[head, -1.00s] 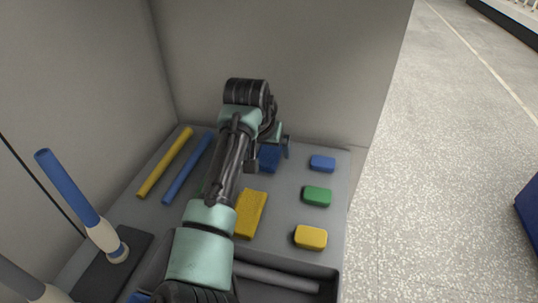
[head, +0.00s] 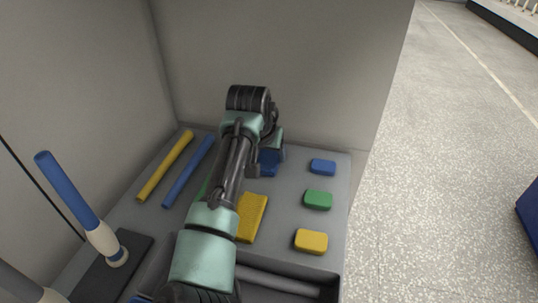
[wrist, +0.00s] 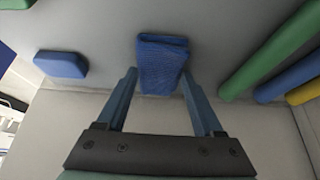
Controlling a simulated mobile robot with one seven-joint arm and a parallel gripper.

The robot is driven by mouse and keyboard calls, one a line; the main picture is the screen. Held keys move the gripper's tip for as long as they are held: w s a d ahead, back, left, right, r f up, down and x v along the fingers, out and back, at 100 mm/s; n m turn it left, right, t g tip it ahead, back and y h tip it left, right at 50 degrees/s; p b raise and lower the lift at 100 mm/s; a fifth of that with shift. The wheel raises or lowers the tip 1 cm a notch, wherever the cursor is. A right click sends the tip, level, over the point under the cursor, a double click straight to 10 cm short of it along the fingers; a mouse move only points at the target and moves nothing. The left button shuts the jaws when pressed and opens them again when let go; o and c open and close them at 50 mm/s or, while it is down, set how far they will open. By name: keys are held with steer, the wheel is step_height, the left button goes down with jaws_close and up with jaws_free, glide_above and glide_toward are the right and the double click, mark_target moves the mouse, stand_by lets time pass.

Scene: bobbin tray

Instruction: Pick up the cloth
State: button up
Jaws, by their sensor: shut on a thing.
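A folded blue cloth (wrist: 162,62) lies between the two fingers of my gripper (wrist: 158,76) in the wrist view. The gripper is shut on it, with one finger at each side of its near end. In the head view the blue cloth (head: 268,169) shows only in part behind my arm, and the fingertips are mostly hidden. I cannot tell whether the cloth is off the surface. A folded yellow cloth (head: 252,216) lies nearer, beside my forearm, partly covered by it.
Blue (head: 323,167), green (head: 318,200) and yellow (head: 311,241) blocks stand in a column at right. Yellow (head: 166,165) and blue (head: 188,171) rods lie at left, with a green rod (wrist: 270,50) beside them. Walls rise behind and left. A blue-handled tool (head: 75,195) stands front left.

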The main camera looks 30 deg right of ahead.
mark_target(268, 156)
step_height(268, 156, up, 10)
steer(key=p, duration=0.2)
